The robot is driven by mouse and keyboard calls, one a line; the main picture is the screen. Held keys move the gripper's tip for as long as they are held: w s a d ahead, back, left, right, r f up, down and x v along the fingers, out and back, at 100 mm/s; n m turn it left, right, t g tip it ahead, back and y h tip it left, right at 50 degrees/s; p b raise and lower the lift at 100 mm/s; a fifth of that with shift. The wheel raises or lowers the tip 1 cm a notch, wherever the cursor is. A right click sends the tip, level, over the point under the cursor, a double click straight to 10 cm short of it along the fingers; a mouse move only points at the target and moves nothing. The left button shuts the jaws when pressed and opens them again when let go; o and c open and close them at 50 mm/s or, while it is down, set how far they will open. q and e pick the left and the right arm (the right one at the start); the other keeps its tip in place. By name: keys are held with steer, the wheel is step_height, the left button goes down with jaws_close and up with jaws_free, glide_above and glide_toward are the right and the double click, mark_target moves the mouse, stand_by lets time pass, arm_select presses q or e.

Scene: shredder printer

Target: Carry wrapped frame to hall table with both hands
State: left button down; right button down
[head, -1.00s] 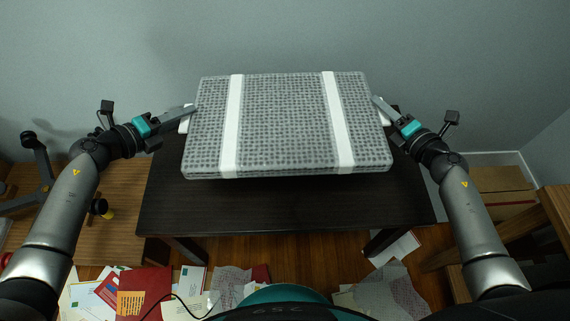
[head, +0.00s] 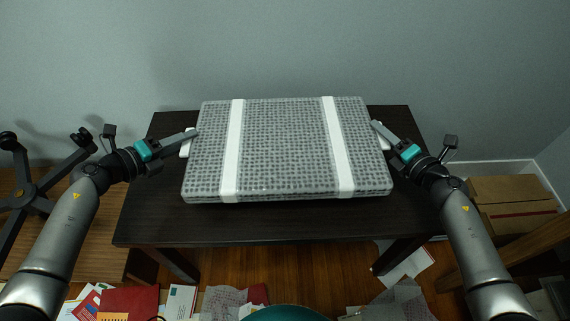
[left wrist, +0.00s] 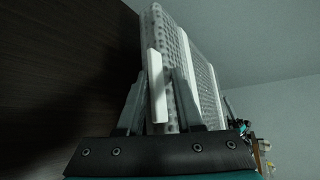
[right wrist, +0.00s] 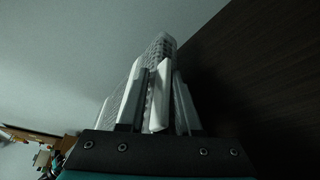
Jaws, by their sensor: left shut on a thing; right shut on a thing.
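The wrapped frame (head: 288,150) is a flat grey bubble-wrapped slab with two white straps and a white tab at each short side. In the head view it lies level over the dark hall table (head: 150,215); I cannot tell whether it touches the top. My left gripper (head: 190,136) is shut on the frame's left tab, and the left wrist view shows this white tab (left wrist: 157,85) between its fingers. My right gripper (head: 378,130) is shut on the right tab, seen between its fingers in the right wrist view (right wrist: 158,95). The frame's underside is hidden in the head view.
Papers, envelopes and a red folder (head: 130,302) litter the wooden floor before the table. Cardboard boxes (head: 510,195) stand at the right. A wooden surface and a dark chair base (head: 30,190) are at the left. The wall is close behind the table.

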arm_select(q)
steer(key=shift+d+f, duration=0.1)
steer(key=shift+d, duration=0.15)
arm_select(e)
steer(key=shift+a+f, duration=0.15)
steer(key=shift+a, duration=0.15)
